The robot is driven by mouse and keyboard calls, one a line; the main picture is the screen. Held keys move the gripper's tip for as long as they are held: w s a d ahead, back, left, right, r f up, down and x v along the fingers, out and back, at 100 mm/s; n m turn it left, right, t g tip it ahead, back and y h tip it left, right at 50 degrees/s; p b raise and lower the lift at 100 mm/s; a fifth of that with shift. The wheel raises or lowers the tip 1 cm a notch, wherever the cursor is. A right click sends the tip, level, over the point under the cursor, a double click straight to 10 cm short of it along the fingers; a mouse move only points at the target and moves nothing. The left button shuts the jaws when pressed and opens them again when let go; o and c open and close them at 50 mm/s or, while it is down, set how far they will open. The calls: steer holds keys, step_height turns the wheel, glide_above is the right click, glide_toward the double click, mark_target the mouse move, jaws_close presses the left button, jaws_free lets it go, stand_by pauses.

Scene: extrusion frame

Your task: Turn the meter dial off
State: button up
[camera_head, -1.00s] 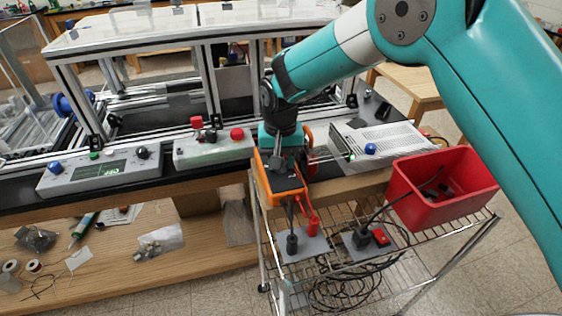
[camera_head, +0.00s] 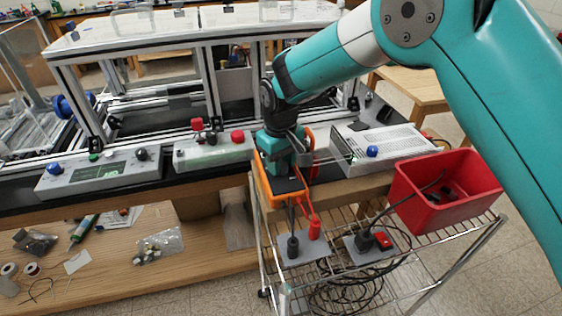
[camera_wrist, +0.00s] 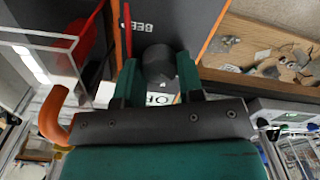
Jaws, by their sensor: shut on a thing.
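The meter is orange with a dark face (camera_head: 265,187) and stands at the bench's front edge in the head view. Its dark face (camera_wrist: 195,25) also fills the upper middle of the wrist view. The round dark dial (camera_wrist: 158,62) sits between the two green fingers of my gripper (camera_wrist: 158,82), which is shut on it. A white label reading "OF" shows just below the dial, partly covered by my gripper. Lettering like "BEEP" shows above it. In the head view my gripper (camera_head: 287,165) is over the meter and hides the dial.
Red and black leads hang from the meter to plugs (camera_head: 314,230) on the wire rack. A red bin (camera_head: 440,215) and a grey box with a blue knob (camera_head: 385,143) stand to the right. A control box with red buttons (camera_head: 212,152) is to the left.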

mark_target(282, 165)
stand_by(0.3)
steer(key=o, duration=0.9)
steer(key=shift+o, duration=0.2)
step_height(282, 165, up, 18)
steer(key=b, duration=0.3)
steer(key=shift+f, duration=0.25)
steer(key=s+d+r+y, duration=0.1)
steer(key=s+d+r, duration=0.1)
steer(key=s+d, duration=0.8)
steer(key=s+d+f+y, duration=0.1)
steer(key=s+d+f, duration=0.1)
steer(key=s, duration=0.7)
steer(key=s+d+f+y, duration=0.1)
steer(key=s+d+y, duration=0.1)
steer(key=s, duration=0.7)
steer(key=shift+s+d+f+m, duration=0.2)
steer(key=shift+d+f+m, duration=0.15)
steer(key=shift+d, duration=0.3)
